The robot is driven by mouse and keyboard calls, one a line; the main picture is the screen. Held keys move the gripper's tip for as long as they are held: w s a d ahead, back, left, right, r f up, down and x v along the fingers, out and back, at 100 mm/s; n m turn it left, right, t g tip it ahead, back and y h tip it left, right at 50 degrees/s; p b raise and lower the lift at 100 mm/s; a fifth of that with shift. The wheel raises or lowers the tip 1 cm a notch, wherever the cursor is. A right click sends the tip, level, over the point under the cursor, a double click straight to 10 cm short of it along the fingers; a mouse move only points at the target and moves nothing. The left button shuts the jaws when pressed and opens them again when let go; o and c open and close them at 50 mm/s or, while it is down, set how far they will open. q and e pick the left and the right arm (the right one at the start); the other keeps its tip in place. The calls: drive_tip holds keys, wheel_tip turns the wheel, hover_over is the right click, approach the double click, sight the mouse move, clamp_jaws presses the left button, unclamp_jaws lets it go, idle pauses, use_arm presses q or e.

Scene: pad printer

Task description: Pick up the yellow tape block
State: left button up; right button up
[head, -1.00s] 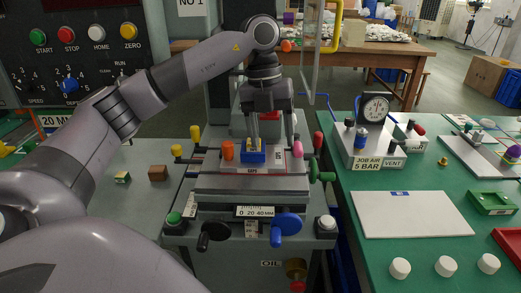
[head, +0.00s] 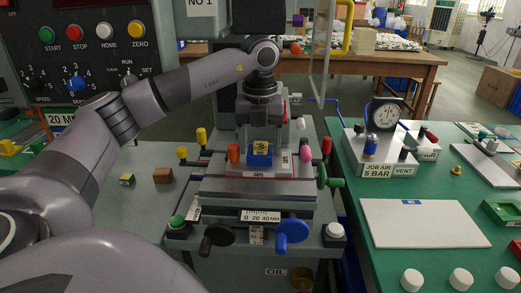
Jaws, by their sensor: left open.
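A small block with a yellow face and a dark mark (head: 260,146) sits in a blue holder (head: 260,161) on the printer's slide. I take it for the yellow tape block. My left gripper (head: 261,141) comes down over the holder from behind, pointing down. Its fingers are apart, one on each side of the yellow block. I cannot tell whether they touch it. The lower fingertips are hard to make out against the holder. My right gripper is not in view.
An orange knob (head: 234,153) and a pink knob (head: 304,155) flank the holder closely. A small green-and-yellow block (head: 127,179) and a brown block (head: 162,175) lie on the grey top at left.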

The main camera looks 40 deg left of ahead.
use_arm(q)
clamp_jaws()
idle(1.4)
